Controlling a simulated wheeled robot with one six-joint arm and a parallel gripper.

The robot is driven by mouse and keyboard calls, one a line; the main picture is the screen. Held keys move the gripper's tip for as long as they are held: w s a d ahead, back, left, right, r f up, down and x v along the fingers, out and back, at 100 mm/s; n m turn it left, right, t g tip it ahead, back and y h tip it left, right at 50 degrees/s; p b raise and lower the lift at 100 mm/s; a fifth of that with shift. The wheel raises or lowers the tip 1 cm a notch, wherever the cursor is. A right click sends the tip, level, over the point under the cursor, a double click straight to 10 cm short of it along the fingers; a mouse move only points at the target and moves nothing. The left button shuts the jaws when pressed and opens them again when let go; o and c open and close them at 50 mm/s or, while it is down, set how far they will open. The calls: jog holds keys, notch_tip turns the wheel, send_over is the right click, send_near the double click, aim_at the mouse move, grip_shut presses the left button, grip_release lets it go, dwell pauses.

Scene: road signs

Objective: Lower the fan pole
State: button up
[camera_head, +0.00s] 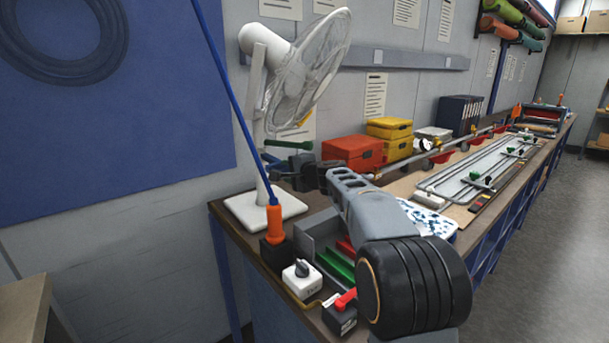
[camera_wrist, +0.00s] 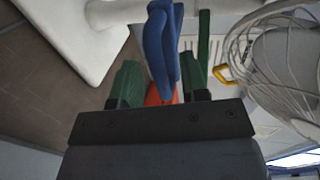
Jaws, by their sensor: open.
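The white fan (camera_head: 305,70) stands upright on the bench, its caged head tilted upward to the right. Its white pole (camera_head: 258,115) rises from a square white base (camera_head: 245,208). My gripper (camera_head: 268,155) is open beside the lower half of the pole, and one green finger is clear in the head view. In the wrist view, both green fingers of my gripper (camera_wrist: 163,75) are apart. The fan pole (camera_wrist: 120,12) crosses beyond them, with the base at upper left and the wire cage (camera_wrist: 285,65) at right. I cannot tell whether the fingers touch the pole.
A blue rod (camera_head: 228,85) slants up from an orange handle (camera_head: 274,222) in front of the fan. Blue shapes (camera_wrist: 160,45) show between the fingers. A white dial box (camera_head: 302,280) and red-handled switch (camera_head: 345,302) stand near. Red (camera_head: 352,150) and yellow boxes (camera_head: 390,127) stand behind.

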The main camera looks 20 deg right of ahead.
jog(key=b+v, duration=0.1)
jog(key=v, duration=1.1)
jog(key=s+a+f+n+g+h+p, duration=0.1)
jog(key=s+a+f+n+g+p, duration=0.1)
jog(key=s+n+g+p, duration=0.3)
jog(key=s+a+f+n+g+h+p, duration=0.1)
jog(key=s+a+f+n+p, duration=0.15)
jog(key=s, duration=0.55)
jog(key=s+a+f+n+g+p, duration=0.2)
jog(key=s+a+n+g+p, duration=0.1)
jog(key=s, duration=0.3)
jog(key=s+d+f+n+g+h+p, duration=0.1)
jog(key=s+d+f+n+h+p, duration=0.1)
jog(key=s, duration=0.6)
jog(key=shift+d+f+n+g+h+p, duration=0.4)
jog(key=shift+f+n+h+p, duration=0.25)
jog(key=shift+h, duration=0.25)
jog(key=shift+r, duration=0.1)
jog(key=shift+c, duration=0.3)
